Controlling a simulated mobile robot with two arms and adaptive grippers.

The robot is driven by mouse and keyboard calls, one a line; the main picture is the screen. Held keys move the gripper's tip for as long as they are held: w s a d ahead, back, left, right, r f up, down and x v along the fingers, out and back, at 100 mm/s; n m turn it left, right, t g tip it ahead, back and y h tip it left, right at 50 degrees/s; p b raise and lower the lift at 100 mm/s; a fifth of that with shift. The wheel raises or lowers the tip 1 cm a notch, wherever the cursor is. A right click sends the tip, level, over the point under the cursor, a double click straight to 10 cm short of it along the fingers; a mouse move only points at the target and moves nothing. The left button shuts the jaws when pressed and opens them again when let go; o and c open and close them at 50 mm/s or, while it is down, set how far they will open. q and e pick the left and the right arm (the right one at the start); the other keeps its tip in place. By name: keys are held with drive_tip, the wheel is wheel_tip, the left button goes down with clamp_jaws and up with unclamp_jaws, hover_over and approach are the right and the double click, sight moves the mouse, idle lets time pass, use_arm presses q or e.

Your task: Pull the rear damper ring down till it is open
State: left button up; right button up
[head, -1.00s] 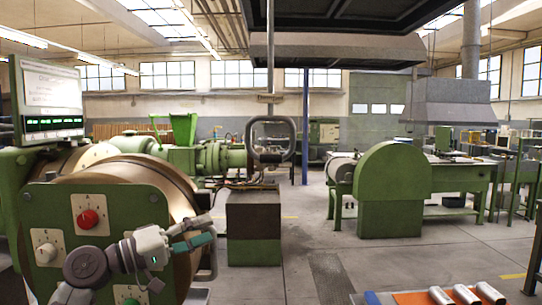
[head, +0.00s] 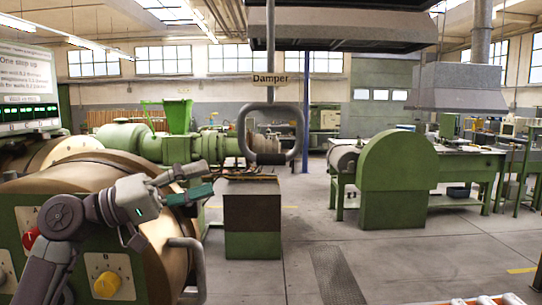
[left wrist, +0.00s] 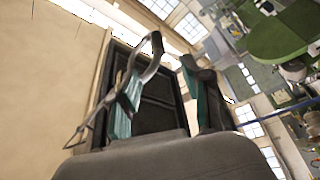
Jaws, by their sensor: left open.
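A grey, rounded damper ring (head: 269,158) hangs on a rod below the dark hood in the head view, with a "Damper" sign (head: 270,79) above it. No second ring shows clearly. My left gripper (head: 209,179) is open and empty, left of the ring and a little lower in the picture. It points right, with teal pads on its fingers. How far it is from the ring in depth is hard to tell. In the left wrist view the open fingers (left wrist: 160,90) frame a dark panel, and no ring is clear between them. My right gripper is not in view.
A green machine with a bronze drum (head: 110,185) and a curved handle (head: 196,265) stands at the left, under my left arm. A green and brown box (head: 252,220) stands below the ring. A rounded green machine (head: 393,185) is at the right.

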sight(258, 163)
use_arm(q)
drive_tip(key=p+x, duration=0.1)
drive_tip(key=x, duration=0.3)
drive_tip(key=p+x, duration=0.2)
drive_tip(key=x, duration=0.2)
drive_tip(key=p+x, duration=0.2)
drive_tip(key=x, duration=0.2)
drive_tip(key=shift+d+r, duration=0.4)
drive_tip(key=shift+w+d+p, duration=0.1)
drive_tip(key=shift+d+p, duration=0.2)
drive_tip(key=shift+d, duration=0.2)
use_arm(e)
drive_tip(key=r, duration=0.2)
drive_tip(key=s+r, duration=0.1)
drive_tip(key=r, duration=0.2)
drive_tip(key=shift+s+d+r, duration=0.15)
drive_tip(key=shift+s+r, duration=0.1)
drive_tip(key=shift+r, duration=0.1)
use_arm(q)
drive_tip(key=shift+a, duration=0.1)
clamp_jaws()
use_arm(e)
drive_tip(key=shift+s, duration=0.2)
